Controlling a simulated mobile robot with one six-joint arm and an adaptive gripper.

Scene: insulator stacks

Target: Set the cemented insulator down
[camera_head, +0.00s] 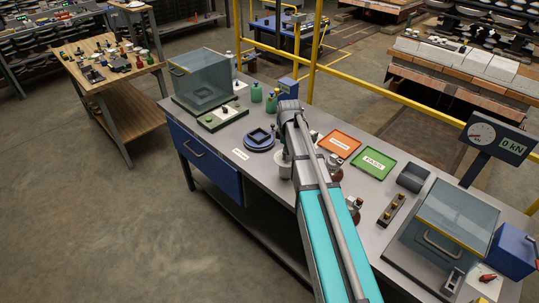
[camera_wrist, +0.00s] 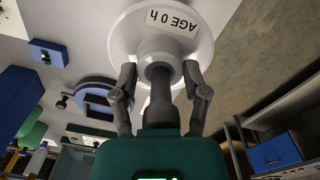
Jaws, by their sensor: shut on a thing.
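The cemented insulator (camera_wrist: 160,25) is a white disc with an "AGE 0 h" label and a dark metal stem in the wrist view. My gripper (camera_wrist: 159,74) is shut on the stem, one finger on each side. In the head view my grey and teal arm reaches over the bench and hides most of the gripper. A pale round piece (camera_head: 284,163) shows at the arm's left edge; I cannot tell whether it is the held insulator. Whether the insulator touches the bench cannot be told.
The grey bench (camera_head: 226,140) carries a blue round fixture (camera_head: 259,138) with a square centre, left of the arm. An orange tray (camera_head: 340,143) and a green PASS tray (camera_head: 374,163) lie right. Clear-sided boxes stand at the left (camera_head: 203,78) and right (camera_head: 455,215).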

